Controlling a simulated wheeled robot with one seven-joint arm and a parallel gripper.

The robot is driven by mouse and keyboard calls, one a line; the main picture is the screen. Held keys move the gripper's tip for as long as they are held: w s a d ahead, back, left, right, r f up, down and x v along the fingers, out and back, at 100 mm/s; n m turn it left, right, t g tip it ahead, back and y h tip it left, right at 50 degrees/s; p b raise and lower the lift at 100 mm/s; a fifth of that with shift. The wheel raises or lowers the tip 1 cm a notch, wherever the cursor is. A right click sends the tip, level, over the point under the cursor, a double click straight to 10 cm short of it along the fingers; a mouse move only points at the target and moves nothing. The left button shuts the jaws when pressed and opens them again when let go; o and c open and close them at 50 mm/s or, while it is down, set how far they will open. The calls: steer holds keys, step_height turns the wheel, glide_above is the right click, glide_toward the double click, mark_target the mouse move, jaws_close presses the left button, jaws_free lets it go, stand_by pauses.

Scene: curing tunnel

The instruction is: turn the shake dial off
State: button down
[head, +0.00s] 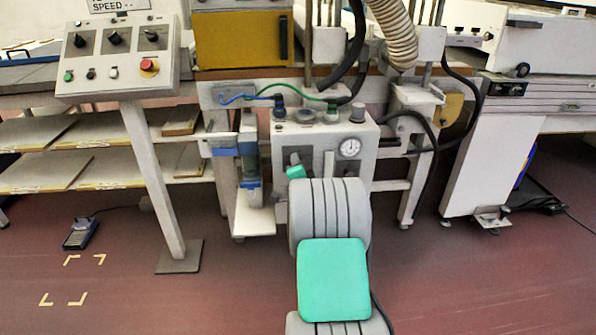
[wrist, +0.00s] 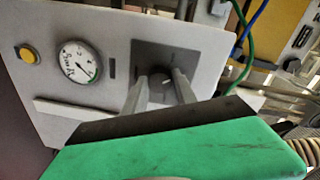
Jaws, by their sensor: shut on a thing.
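A pale control box (head: 366,132) stands in the middle of the head view, with a round gauge (head: 349,147) on its front. In the wrist view the same panel (wrist: 110,75) is tilted. A dark square plate with a small dial (wrist: 157,76) shows there, right of the gauge (wrist: 78,61). My gripper (wrist: 160,79) is at this plate, its two fingers shut on the dial from either side. The fingers hide much of the dial, and I cannot read its setting or label. In the head view my arm covers most of the gripper.
A yellow button (wrist: 26,54) sits on the panel beyond the gauge. Hoses and blue and green lines run above the box. A separate control console (head: 118,55) with several dials and a red button (head: 149,66) stands at the left. The floor at lower left is mostly clear.

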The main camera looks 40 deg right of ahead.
steer(key=shift+f+n+h+b, duration=0.1)
steer(key=shift+n+h+b, duration=0.05)
steer(key=shift+n+b, duration=1.3)
steer(key=shift+f+n+h+b, duration=0.15)
steer(key=shift+n+b, duration=0.7)
steer(key=shift+n, duration=1.1)
steer(key=c, duration=1)
jaws_free()
steer(key=shift+r, duration=0.15)
steer(key=p+v, duration=0.2)
steer(key=v, duration=0.6)
steer(key=shift+w, duration=0.1)
